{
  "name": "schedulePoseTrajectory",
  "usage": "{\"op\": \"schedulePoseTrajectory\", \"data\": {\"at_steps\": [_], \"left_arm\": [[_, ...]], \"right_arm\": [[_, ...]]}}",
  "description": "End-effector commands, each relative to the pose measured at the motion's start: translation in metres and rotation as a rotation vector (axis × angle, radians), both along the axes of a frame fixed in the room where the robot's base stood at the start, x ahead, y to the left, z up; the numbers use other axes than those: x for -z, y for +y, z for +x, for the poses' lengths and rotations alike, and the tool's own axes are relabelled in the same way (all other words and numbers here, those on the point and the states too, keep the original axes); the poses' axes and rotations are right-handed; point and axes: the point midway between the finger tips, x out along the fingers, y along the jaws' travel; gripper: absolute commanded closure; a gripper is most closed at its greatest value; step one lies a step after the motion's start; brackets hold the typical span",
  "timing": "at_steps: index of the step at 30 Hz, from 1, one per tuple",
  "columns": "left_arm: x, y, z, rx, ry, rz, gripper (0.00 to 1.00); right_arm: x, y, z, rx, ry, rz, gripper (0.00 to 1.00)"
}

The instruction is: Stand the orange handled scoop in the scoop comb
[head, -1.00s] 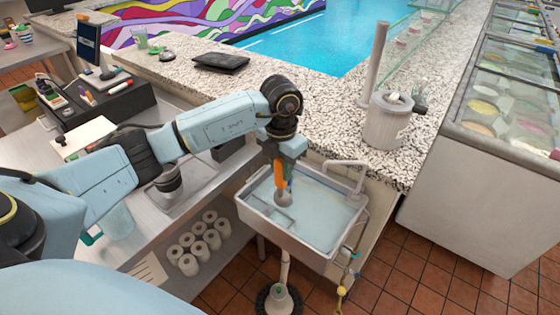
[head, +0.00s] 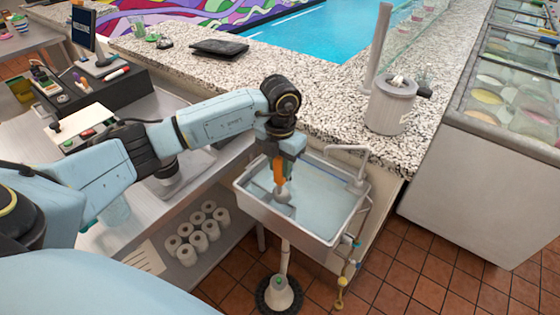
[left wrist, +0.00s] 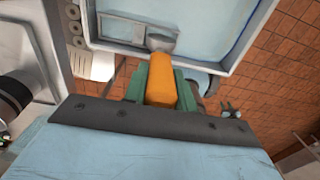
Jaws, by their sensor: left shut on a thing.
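My left gripper (head: 282,160) is shut on the orange handle (head: 279,171) of the scoop, which hangs with its grey metal head (head: 283,196) down over the white sink basin (head: 318,235). The left wrist view shows the orange handle (left wrist: 161,82) between the green fingers, and the metal head (left wrist: 160,43) beyond it. A grey rectangular fitting (left wrist: 122,28) sits in the basin beside the scoop head. I cannot tell whether it is the scoop comb, or whether the scoop touches it. My right gripper is out of view.
A tap (head: 350,152) stands at the basin's right rear. The speckled counter (head: 330,110) runs behind, carrying a grey canister (head: 390,105). Several white rolls or cups (head: 198,238) stand on a shelf left of the basin. The freezer (head: 480,190) is at the right.

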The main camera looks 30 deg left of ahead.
Motion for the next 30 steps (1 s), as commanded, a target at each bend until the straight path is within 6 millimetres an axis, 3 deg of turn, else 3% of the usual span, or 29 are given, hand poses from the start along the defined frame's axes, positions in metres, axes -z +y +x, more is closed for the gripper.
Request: {"op": "schedulePoseTrajectory", "data": {"at_steps": [18, 30], "left_arm": [[0.076, 0.000, 0.000, 0.000, -0.001, 0.000, 1.00], [0.091, 0.000, 0.000, 0.000, -0.002, 0.000, 1.00]], "right_arm": [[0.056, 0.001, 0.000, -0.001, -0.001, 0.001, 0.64], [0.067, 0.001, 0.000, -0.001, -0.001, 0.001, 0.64]]}}
